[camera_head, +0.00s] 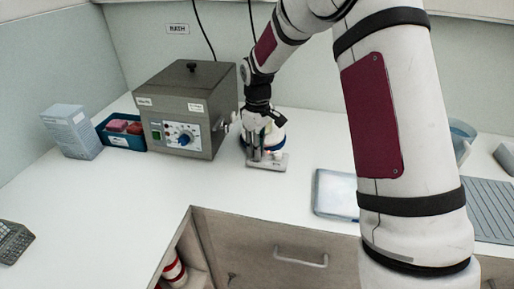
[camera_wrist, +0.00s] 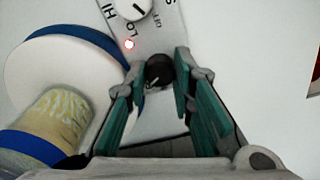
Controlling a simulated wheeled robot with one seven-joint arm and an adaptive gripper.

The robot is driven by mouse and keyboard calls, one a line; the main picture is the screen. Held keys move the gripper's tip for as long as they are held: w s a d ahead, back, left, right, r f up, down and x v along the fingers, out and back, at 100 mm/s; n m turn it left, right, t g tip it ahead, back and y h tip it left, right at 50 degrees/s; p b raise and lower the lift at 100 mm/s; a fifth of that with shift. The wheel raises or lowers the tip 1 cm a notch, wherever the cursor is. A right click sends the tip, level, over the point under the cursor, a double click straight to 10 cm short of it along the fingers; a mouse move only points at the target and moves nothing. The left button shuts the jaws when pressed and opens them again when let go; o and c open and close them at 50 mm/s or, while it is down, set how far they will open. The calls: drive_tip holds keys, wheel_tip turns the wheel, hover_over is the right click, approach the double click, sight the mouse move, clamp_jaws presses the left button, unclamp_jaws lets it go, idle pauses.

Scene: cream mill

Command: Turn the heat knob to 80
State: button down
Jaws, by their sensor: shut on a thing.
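A small grey unit (camera_head: 268,163) stands on the bench, right of the large grey bath box. My gripper (camera_head: 258,148) reaches down over it from above. In the wrist view its panel (camera_wrist: 172,22) carries a white knob (camera_wrist: 133,7) with HI and LO marks, a lit red lamp (camera_wrist: 129,44) and a small black knob (camera_wrist: 158,68) with a pale pointer line. My gripper's teal fingers (camera_wrist: 160,80) are shut on the black knob, one on each side. No readable label or scale shows beside the black knob, so I cannot read its setting.
A white round part with a blue rim (camera_wrist: 60,85) and a tan, blue-banded vessel (camera_wrist: 50,125) stand close left of my fingers. The grey bath box (camera_head: 190,105) with a blue knob is beside my wrist.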

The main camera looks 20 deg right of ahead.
drive_tip(key=m, duration=0.4)
drive_tip(key=shift+m+b, duration=0.35)
drive_tip(key=shift+m, duration=0.05)
idle(0.4)
drive_tip(key=c, duration=1.4)
unclamp_jaws()
wheel_tip(320, 180, up, 12)
drive_tip(key=shift+r, duration=0.1)
